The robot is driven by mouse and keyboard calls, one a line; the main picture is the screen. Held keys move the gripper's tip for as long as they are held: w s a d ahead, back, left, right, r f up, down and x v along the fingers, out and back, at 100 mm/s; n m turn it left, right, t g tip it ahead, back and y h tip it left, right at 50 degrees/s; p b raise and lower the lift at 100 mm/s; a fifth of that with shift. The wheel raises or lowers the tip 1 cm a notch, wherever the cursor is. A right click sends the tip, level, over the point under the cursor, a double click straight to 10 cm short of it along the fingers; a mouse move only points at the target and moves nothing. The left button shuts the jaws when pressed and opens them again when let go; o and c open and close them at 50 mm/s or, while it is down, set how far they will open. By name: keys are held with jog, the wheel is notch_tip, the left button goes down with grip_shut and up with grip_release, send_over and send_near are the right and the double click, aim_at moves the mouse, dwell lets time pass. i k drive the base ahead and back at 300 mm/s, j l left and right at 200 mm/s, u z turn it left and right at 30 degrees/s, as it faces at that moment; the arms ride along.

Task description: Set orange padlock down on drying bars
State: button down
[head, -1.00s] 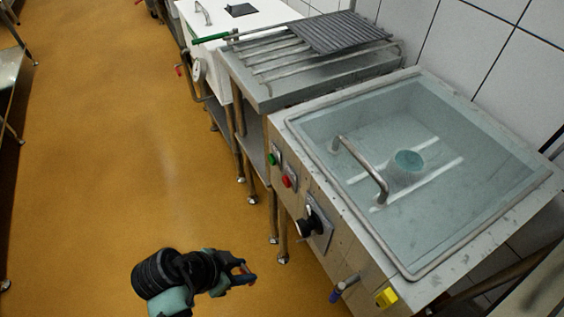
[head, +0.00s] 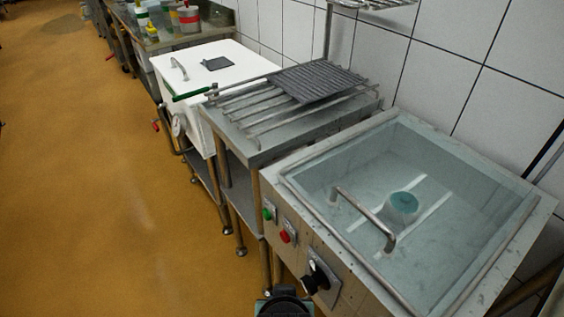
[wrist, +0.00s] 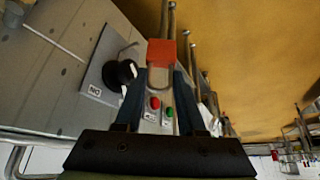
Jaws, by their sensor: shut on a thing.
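The orange padlock (wrist: 161,53) shows in the wrist view, its orange body beyond the fingertips and its grey shackle toward my gripper. My gripper (wrist: 159,82) is shut on the padlock by the shackle. In the head view only a dark part of my arm shows at the bottom edge; the gripper and padlock are out of that view. The drying bars (head: 262,124) are a metal rack on the steel table beyond the basin, well away from the arm.
A dark ridged mat (head: 318,82) lies on the right part of the bars. The water basin (head: 400,205), with a raised handle (head: 366,217), stands nearer. A white vat (head: 205,75) stands beyond. The floor at left is clear.

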aim_at(231, 92)
jog(key=i+j, duration=0.45)
jog(key=j, duration=0.15)
jog(key=i+j, duration=0.45)
jog(key=j, duration=0.2)
